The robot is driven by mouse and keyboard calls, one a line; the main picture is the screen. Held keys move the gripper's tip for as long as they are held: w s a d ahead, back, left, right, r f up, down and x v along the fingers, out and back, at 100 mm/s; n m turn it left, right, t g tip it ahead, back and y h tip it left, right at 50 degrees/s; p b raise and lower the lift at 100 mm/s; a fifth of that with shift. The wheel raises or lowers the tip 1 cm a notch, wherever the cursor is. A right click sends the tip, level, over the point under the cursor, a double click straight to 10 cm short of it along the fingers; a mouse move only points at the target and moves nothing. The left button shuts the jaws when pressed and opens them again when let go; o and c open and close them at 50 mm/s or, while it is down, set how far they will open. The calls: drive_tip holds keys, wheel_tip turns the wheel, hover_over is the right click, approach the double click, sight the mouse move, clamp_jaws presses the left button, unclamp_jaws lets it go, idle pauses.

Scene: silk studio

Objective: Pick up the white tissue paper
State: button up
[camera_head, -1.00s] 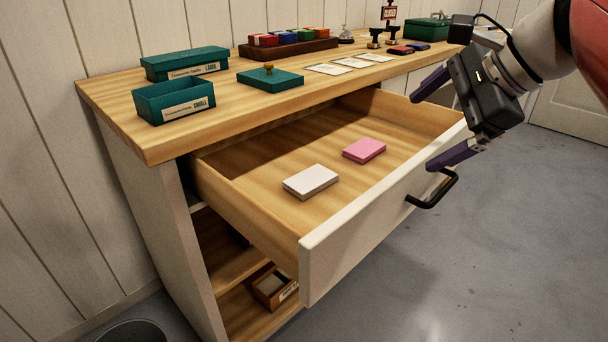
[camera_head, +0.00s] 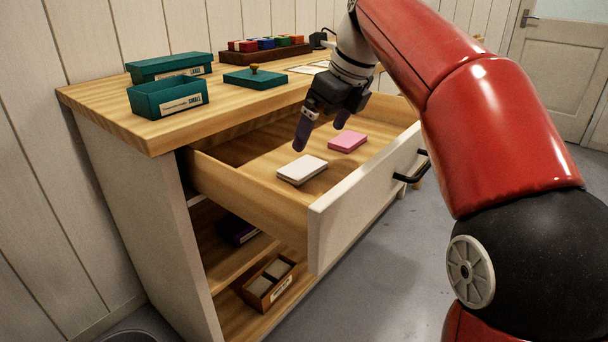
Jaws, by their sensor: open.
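The white tissue paper (camera_head: 302,170) is a flat white stack lying on the floor of the open drawer (camera_head: 232,188), near its left front part. A pink stack (camera_head: 347,142) lies to its right and a little behind, apart from it. My gripper (camera_head: 322,134) hangs above the drawer, fingers pointing down, behind and above the two stacks. Its purple fingers are apart with nothing between them. The left finger ends just above and behind the white stack in the picture; I cannot tell its exact height.
The drawer front with its black handle (camera_head: 411,169) stands out from the cabinet. On the wooden top are teal boxes (camera_head: 168,98), a teal lid (camera_head: 255,78) and a rack of coloured blocks (camera_head: 265,48). A small wooden box (camera_head: 270,284) sits on the lower shelf.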

sight(305, 167)
drive_tip(key=shift+w+a+f+m+b, duration=0.15)
drive_tip(key=shift+a+f+b, duration=0.1)
drive_tip(key=shift+f, duration=0.4)
drive_tip(key=shift+a+f+m+b, duration=0.15)
drive_tip(key=shift+a+f+b, duration=0.05)
drive_tip(key=shift+f, duration=0.4)
drive_tip(key=b+x, duration=0.2)
drive_tip(key=x, duration=0.3)
drive_tip(key=shift+a+f, duration=0.25)
drive_tip(key=c, duration=0.8)
